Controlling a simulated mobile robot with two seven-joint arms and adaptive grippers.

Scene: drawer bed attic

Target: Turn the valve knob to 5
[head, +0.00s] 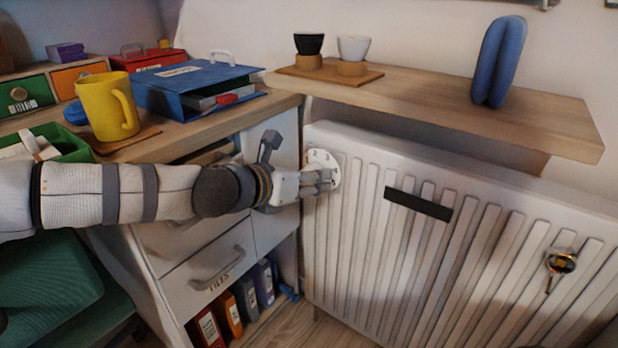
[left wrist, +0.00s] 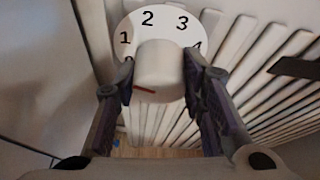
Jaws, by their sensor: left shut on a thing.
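The white valve knob (left wrist: 160,72) sits in front of a round white dial plate (head: 322,168) on the radiator. In the left wrist view the numbers 1, 2 and 3 show on the dial, and the 4 is partly covered by a finger. The 5 does not show. The knob's red mark lies at its lower left, below the 1. My left gripper (head: 325,180) is shut on the knob, which is between its two fingers (left wrist: 160,85). In the head view the gripper largely hides the knob. My right gripper is not in view.
The ribbed white radiator (head: 400,245) bears a dark strip (head: 418,204). A wooden shelf (head: 440,105) juts out above it. A desk with white drawers (head: 205,262) stands at left, near my arm. A yellow mug (head: 103,106) and blue binder (head: 190,85) stand on the desk.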

